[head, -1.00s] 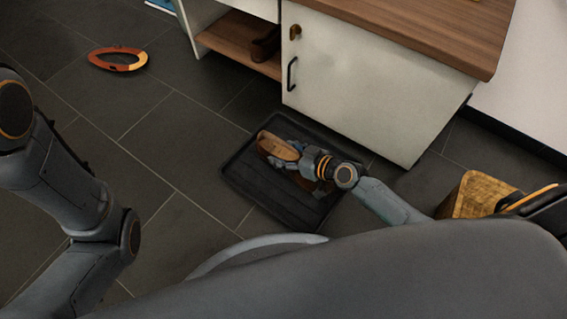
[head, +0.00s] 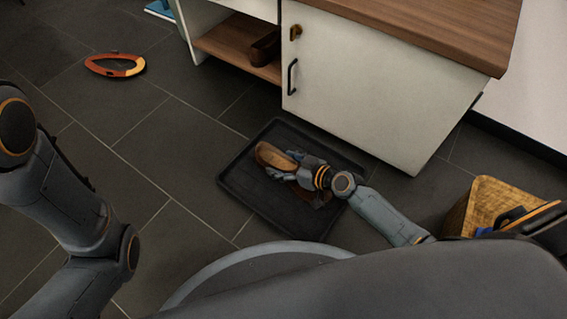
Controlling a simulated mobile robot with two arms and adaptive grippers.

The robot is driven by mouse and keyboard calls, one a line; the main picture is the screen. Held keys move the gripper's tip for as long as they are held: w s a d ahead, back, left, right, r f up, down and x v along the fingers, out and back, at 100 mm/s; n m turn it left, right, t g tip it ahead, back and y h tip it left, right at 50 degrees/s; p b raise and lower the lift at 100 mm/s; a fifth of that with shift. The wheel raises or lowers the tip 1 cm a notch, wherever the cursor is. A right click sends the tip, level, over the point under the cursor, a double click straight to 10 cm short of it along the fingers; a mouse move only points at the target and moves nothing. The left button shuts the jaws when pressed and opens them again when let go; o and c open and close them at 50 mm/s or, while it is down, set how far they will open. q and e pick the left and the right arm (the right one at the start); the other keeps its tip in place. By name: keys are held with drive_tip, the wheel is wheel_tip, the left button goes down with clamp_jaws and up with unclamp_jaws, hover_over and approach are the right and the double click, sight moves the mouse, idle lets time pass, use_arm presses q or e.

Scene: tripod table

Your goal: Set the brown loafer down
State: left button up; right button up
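The brown loafer (head: 270,156) is over the black tray (head: 240,187) on the floor, its toe pointing to the upper left. My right gripper (head: 289,167) has its fingers around the loafer's near part and appears shut on it. The gripper hides that end of the loafer, and I cannot tell whether the sole touches the tray. Another brown shape, partly hidden, shows under the gripper on the tray. My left arm is at the left, but its gripper is out of view.
A white cabinet (head: 365,92) with a wooden top stands behind the tray. A dark brown shoe (head: 264,48) is on its open shelf. A wicker basket (head: 490,203) stands at the right. An orange ring-shaped object (head: 115,66) lies on the floor. The floor left of the tray is clear.

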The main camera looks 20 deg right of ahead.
drive_tip(key=shift+o, duration=0.6)
drive_tip(key=shift+r, duration=0.1)
drive_tip(key=shift+s+d+r+p, duration=0.15)
drive_tip(key=shift+s+d+p, duration=0.1)
drive_tip(key=shift+p, duration=0.05)
drive_tip(key=p+v, duration=0.1)
drive_tip(key=v, duration=1)
drive_tip(key=shift+s+p, duration=0.2)
drive_tip(key=shift+p, duration=0.2)
